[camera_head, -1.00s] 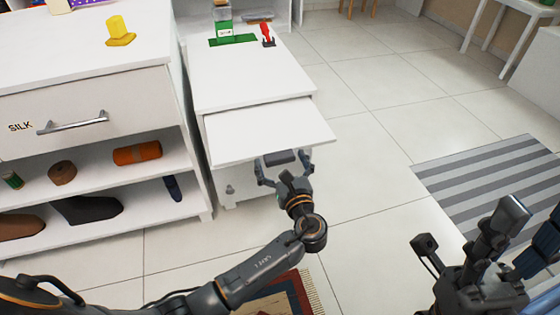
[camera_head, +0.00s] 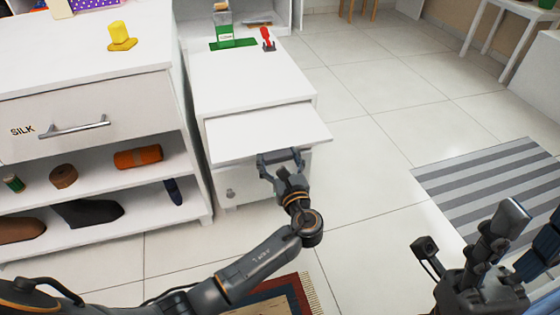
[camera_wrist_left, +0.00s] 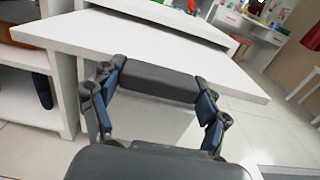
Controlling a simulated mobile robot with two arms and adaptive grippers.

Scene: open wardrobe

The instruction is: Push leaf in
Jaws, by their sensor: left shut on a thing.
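The leaf (camera_head: 262,132) is a flat white board sticking out from the front of the low white cabinet (camera_head: 245,80), under its top. It also shows large in the left wrist view (camera_wrist_left: 150,48). My left gripper (camera_head: 281,160) is at the leaf's front edge, with its fingers on either side of a dark grey bar (camera_wrist_left: 160,80). I cannot tell whether this bar is fixed to the leaf. My right gripper (camera_head: 470,232) is at the lower right, away from the cabinet, with its fingers apart and empty.
A white shelf unit (camera_head: 90,85) with a drawer and shoes stands close on the left. A bottle (camera_head: 223,27) and a red-handled object (camera_head: 267,38) stand on the cabinet. A striped rug (camera_head: 495,185) lies right. Tiled floor between is free.

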